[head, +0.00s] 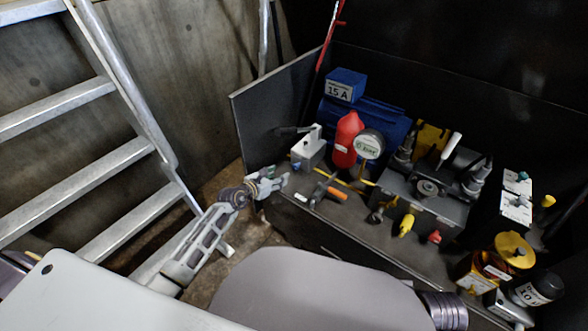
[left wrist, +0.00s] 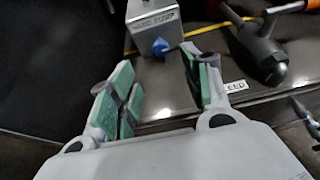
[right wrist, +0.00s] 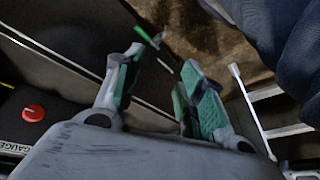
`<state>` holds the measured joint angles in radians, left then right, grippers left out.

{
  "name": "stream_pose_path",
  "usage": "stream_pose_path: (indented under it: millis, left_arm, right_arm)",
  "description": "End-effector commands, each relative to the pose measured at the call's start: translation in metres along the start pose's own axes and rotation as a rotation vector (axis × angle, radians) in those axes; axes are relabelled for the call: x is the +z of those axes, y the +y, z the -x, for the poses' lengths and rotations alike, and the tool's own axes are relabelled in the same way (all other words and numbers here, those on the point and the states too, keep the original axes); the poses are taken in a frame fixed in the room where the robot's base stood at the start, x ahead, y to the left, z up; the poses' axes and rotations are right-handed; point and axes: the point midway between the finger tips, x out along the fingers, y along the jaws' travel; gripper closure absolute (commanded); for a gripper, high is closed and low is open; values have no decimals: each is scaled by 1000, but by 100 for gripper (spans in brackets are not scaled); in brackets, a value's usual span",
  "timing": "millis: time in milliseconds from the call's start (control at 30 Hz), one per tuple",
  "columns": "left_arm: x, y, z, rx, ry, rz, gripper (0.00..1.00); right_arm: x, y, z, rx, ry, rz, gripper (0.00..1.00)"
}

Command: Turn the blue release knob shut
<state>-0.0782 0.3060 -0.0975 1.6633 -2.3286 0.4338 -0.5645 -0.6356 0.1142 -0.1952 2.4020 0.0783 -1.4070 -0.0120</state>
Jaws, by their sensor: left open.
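The blue release knob (left wrist: 161,46) sits on the near face of a grey metal pump block (left wrist: 152,20). In the head view the block (head: 308,150) stands at the bench's left end, and the knob shows as a small blue spot (head: 296,165). My left gripper (head: 270,181) is open at the bench's front left edge, just short of the block. In the left wrist view its fingers (left wrist: 157,65) stand apart, with the knob ahead between them and not touched. My right gripper (right wrist: 160,65) is open and empty in its wrist view, away from the knob.
An orange-handled tool (head: 327,193) lies right of the block. A red bottle (head: 347,138) and round gauge (head: 370,144) stand behind. A metal ladder (head: 90,180) is at left. A red knob (right wrist: 33,112) by a gauge label shows in the right wrist view.

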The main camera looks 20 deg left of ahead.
Motion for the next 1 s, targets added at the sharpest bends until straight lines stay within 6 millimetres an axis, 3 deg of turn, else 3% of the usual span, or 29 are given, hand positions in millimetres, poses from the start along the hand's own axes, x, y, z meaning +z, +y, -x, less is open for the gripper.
stream_pose_path:
  millis: [1000]
  left_arm:
    - [-1,0,-92,-1,0,-1,52]
  right_arm:
    - [15,-12,-87,-86,149,-46,60]
